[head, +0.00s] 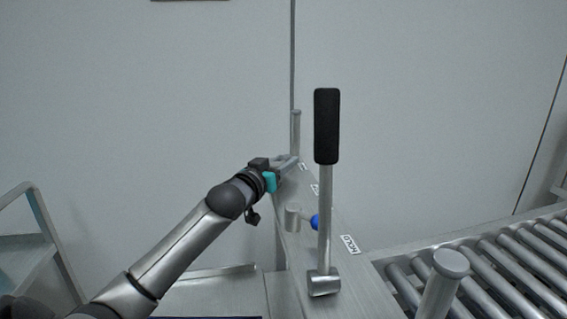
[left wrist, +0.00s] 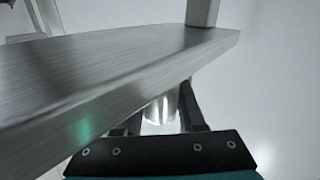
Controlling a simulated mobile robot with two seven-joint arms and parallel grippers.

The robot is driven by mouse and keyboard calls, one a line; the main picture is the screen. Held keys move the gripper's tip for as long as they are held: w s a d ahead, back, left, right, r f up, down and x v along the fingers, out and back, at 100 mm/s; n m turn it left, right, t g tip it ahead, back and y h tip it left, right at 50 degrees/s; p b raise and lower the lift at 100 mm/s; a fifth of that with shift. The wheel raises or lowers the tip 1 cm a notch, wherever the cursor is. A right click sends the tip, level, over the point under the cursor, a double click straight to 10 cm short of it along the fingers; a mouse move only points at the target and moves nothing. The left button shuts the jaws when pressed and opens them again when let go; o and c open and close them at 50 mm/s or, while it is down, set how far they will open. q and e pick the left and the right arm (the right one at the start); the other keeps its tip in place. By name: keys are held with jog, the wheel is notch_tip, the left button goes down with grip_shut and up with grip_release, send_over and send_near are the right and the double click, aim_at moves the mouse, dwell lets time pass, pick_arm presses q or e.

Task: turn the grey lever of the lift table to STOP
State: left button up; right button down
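In the head view, a grey metal rail (head: 290,258) carries a tall lever with a grey shaft (head: 325,215), a black grip (head: 326,126) and a round hub, standing nearly upright beside a white label (head: 350,244). Behind it is a short fitting with a grey cylinder (head: 293,217) and a blue knob (head: 315,221). My left gripper (head: 290,163) is at the rail's far end, near a grey post (head: 295,130). In the left wrist view its fingers (left wrist: 160,112) are apart, with a shiny metal cylinder (left wrist: 160,108) between or just beyond them; contact is unclear. A metal beam hides part of this. My right gripper is not in view.
A roller conveyor (head: 480,262) lies at the right, with a capped post (head: 445,280) at its near corner. A metal frame (head: 25,245) stands at the left. Smaller labels (head: 314,188) sit farther along the rail. A plain grey wall is behind.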

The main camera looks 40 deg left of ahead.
pick_arm(q)
grip_shut()
dwell(0.3)
